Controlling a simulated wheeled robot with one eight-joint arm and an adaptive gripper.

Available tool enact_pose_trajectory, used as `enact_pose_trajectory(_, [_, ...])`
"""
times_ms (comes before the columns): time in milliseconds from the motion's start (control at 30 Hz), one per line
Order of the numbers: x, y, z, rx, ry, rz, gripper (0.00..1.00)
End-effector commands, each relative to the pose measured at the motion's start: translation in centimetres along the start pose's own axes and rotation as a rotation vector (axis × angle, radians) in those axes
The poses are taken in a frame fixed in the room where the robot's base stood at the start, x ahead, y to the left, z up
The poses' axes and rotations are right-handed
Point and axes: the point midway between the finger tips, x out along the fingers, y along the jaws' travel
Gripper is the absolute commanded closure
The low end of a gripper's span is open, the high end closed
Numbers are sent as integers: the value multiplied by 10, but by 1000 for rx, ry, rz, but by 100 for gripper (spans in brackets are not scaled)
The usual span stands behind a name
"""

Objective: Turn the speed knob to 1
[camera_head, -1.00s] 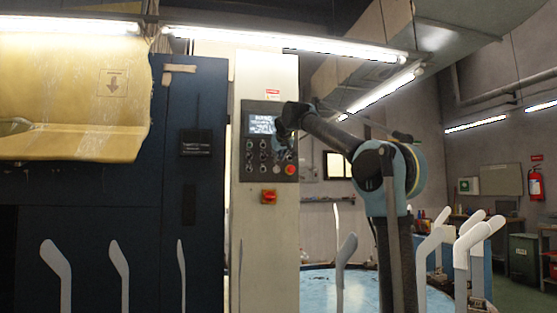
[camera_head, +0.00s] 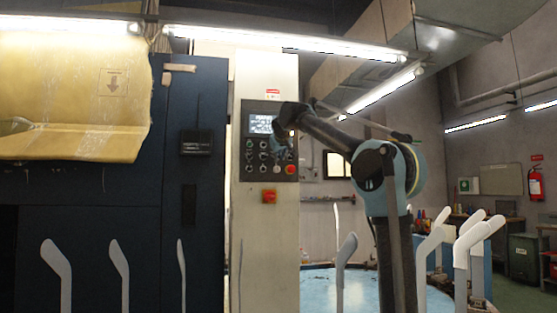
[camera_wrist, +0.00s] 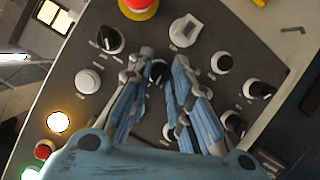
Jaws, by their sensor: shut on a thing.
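The grey control panel (camera_head: 246,172) is on the cream column, with a lit screen and rows of knobs and buttons. My gripper (camera_head: 279,142) is at its right side in the head view. In the wrist view my gripper (camera_wrist: 162,62) has its two blue-padded fingers on either side of a small dark knob (camera_wrist: 157,71), shut on it. The fingers partly hide this knob, and its pointer and scale cannot be read. Other black knobs (camera_wrist: 110,39) and (camera_wrist: 260,89) stand on the panel around the fingers. The labels are too small to read.
A red mushroom button (camera_wrist: 138,5), a white switch (camera_wrist: 185,30) and a lit yellow lamp (camera_wrist: 58,121) sit close around the gripper. White sock forms (camera_head: 346,262) stand lower down.

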Motion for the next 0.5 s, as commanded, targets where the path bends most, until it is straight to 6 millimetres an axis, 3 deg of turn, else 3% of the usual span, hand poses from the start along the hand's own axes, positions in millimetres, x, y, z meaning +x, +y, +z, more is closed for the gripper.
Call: enact_pose_trajectory(500, [0, -5, 0, -391, -19, 157, 100])
